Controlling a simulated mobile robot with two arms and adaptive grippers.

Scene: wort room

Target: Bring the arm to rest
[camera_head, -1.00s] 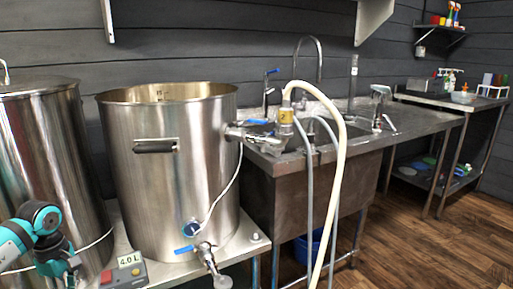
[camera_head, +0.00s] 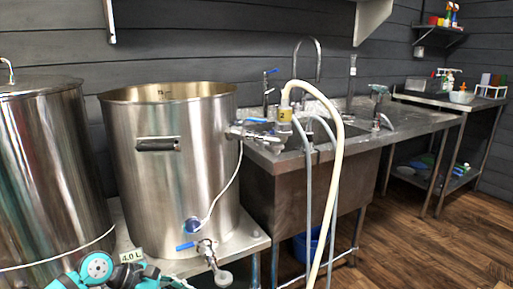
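My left arm shows at the bottom left as teal and dark joints (camera_head: 96,267), cut off by the lower picture edge. Its fingers cannot be made out, so my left gripper is not visible. The arm lies low in front of the big steel kettle (camera_head: 172,195) and covers most of the small control box, whose "4.0 L" label (camera_head: 132,256) still shows. My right arm and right gripper are not in view.
A second steel vessel (camera_head: 45,180) stands at the left. A valve with a blue lever (camera_head: 205,250) sticks out low on the kettle. Hoses (camera_head: 334,190) hang before the steel sink (camera_head: 290,195). Wooden floor (camera_head: 420,240) is clear at the right.

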